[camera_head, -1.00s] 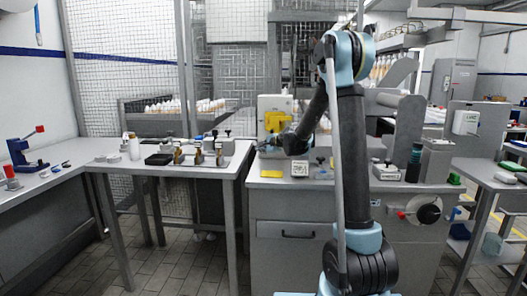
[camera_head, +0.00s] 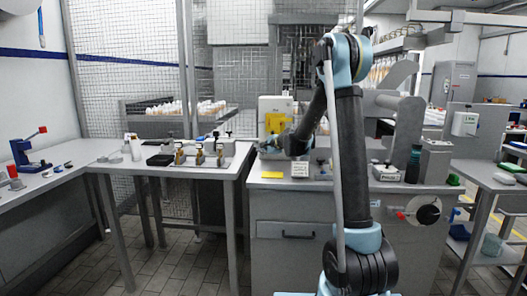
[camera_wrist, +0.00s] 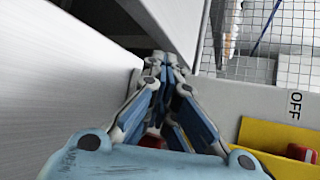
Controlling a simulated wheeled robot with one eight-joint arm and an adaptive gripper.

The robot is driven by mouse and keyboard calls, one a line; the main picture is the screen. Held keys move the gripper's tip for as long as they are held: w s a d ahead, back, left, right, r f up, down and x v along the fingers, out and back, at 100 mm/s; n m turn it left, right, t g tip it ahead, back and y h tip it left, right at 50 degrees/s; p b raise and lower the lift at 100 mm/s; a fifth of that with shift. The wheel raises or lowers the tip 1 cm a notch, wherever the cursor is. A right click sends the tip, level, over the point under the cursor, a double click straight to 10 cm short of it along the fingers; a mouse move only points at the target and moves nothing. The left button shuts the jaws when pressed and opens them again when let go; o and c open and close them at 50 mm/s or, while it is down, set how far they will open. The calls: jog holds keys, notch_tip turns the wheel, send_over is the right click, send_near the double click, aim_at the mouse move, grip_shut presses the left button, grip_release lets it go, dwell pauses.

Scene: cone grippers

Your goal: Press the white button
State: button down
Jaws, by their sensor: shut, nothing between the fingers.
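My gripper (camera_head: 270,148) is in front of the lower part of a pale machine box (camera_head: 276,103) with a yellow panel (camera_head: 275,123), above the grey counter. In the wrist view my gripper (camera_wrist: 168,62) is shut, its blue-grey fingers together with nothing between them. Its tips are near grey and white surfaces; I cannot tell whether they touch. I cannot make out a white button in either view. A red button (camera_wrist: 301,152) sits on the yellow panel right of the gripper, below an "OFF" label (camera_wrist: 296,104). Another red part (camera_wrist: 153,141) is partly hidden behind the fingers.
A small white box (camera_head: 300,169) and a yellow pad (camera_head: 271,175) are on the counter (camera_head: 262,185) below my gripper. A dark bottle (camera_head: 413,163) stands to the right. The left table (camera_head: 108,160) holds a black tray (camera_head: 159,160) and several small fixtures. Wire mesh stands behind.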

jog(key=shift+w+d+r, duration=0.15)
jog(key=shift+w+r, duration=0.1)
jog(key=shift+w, duration=0.3)
jog(key=shift+w+d+r, duration=0.1)
jog(key=shift+w+r, duration=0.15)
jog(key=shift+w, duration=0.25)
jog(key=shift+s+f, duration=0.1)
jog(key=shift+s, duration=0.1)
dwell(0.3)
jog(key=shift+s+f, duration=0.3)
jog(key=shift+s, duration=0.35)
jog(key=shift+s+f, duration=0.3)
jog(key=shift+f, duration=0.2)
jog(key=shift+s+r, duration=0.25)
jog(key=shift+s, duration=0.3)
jog(key=shift+s+r, duration=0.2)
jog(key=shift+s, duration=0.35)
jog(key=shift+s+a+r, duration=0.1)
jog(key=shift+s+a, duration=0.1)
jog(key=shift+s, duration=0.25)
